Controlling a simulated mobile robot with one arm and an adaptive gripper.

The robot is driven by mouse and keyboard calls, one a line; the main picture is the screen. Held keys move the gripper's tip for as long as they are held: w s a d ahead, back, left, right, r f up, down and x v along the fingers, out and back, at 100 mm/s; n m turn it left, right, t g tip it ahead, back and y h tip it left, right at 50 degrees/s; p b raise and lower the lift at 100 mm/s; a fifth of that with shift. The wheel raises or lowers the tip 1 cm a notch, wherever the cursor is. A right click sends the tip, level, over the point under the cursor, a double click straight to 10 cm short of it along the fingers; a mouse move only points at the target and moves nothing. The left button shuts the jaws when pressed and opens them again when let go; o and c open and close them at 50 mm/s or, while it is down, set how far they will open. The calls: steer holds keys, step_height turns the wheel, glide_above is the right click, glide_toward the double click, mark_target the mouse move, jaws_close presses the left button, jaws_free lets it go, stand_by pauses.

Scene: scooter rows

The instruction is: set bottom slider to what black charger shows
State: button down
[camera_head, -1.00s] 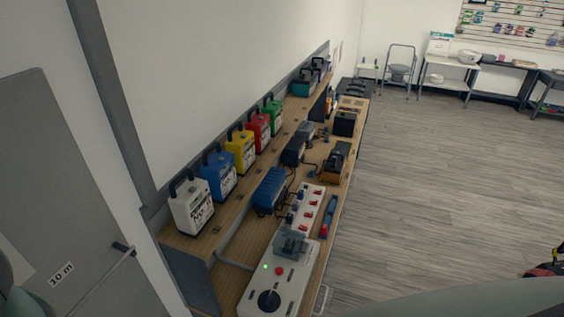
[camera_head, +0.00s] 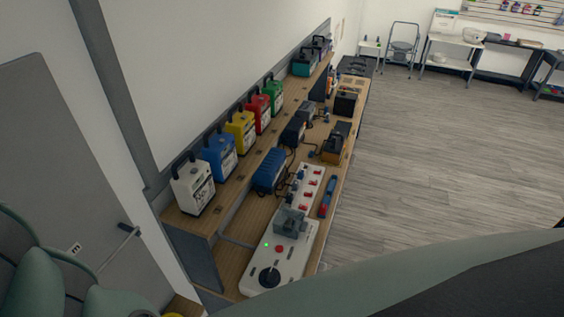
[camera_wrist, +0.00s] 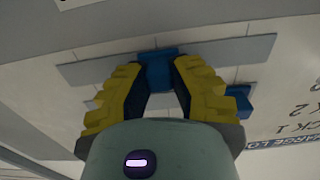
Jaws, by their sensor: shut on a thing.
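My gripper (camera_wrist: 157,82), with yellow fingers, is shut on a blue slider knob (camera_wrist: 158,67) in the wrist view. This knob sits on the upper grey track (camera_wrist: 232,50) of a pale panel, whose lettering appears upside down. A second blue knob (camera_wrist: 238,103) is on another track, to the right of my fingers. Panel text reads "CHARGE LOG", "PACK 1" and "PACK 2", partly cut off. In the head view a black boxy unit (camera_head: 345,103) stands on the bench; it may be the black charger. No reading is legible on it. My gripper is not visible there.
The long wooden bench (camera_head: 232,290) runs along the wall. It holds coloured battery packs (camera_head: 240,133), a blue charger (camera_head: 268,178) and a white switch strip (camera_head: 305,190). A grey door (camera_head: 60,150) is at left. The floor (camera_head: 440,150) to the right is clear.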

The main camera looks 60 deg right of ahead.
steer(key=shift+f, duration=0.1)
steer(key=c, duration=0.8)
jaws_free()
steer(key=v, duration=1.2)
